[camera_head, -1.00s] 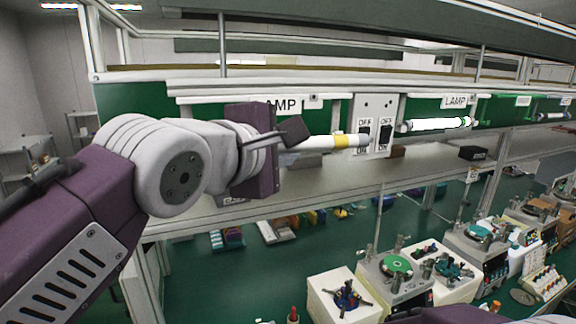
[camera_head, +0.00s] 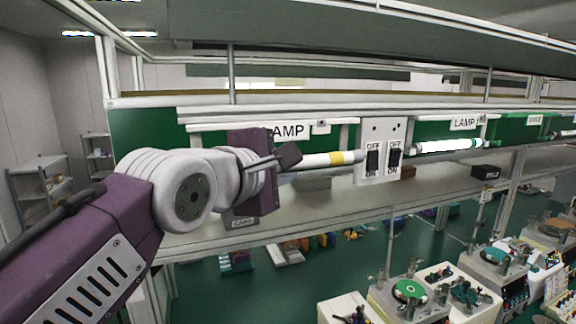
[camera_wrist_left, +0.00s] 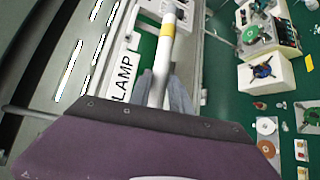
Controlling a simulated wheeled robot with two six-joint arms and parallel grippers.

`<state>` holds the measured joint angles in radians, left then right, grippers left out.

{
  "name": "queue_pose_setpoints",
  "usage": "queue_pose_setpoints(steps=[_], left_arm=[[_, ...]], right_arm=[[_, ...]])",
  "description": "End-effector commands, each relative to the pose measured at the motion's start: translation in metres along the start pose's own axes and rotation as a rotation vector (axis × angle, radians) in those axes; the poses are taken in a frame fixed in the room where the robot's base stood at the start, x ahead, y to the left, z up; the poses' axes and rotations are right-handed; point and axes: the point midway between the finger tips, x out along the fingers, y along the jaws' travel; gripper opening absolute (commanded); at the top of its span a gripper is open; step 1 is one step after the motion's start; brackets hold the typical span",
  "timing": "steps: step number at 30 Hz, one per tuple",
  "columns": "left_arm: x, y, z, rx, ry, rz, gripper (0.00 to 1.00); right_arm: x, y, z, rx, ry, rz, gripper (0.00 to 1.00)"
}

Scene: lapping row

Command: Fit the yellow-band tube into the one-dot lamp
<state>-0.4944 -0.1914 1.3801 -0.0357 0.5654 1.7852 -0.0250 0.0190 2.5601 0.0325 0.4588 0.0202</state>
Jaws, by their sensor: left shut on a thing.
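The yellow-band tube (camera_head: 325,160) is white with a yellow band near its far end. My left gripper (camera_head: 287,160) is shut on its near end and holds it roughly level. The tube also shows in the wrist view (camera_wrist_left: 164,50), running away from the left gripper (camera_wrist_left: 160,92). Its far end appears close to the left edge of the switch panel (camera_head: 365,176); I cannot tell if they touch. Behind the arm is a lamp with a partly covered LAMP label (camera_head: 290,132), also in the wrist view (camera_wrist_left: 124,75). I cannot read its dots. My right gripper is out of view.
Right of the panel, another lamp holds a lit tube (camera_head: 450,146) with a green band near its end. A shelf (camera_head: 335,190) runs below the lamps, with a dark box (camera_head: 485,172) on it. Bench machines (camera_head: 410,291) stand lower right.

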Motion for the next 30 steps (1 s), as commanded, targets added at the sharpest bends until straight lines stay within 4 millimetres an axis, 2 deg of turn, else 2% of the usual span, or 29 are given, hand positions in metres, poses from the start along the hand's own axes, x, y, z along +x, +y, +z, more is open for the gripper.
queue_pose_setpoints(steps=[30], left_arm=[[0.053,0.015,-0.052,0.0,0.003,0.0,0.0]], right_arm=[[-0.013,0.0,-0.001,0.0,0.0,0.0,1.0]])
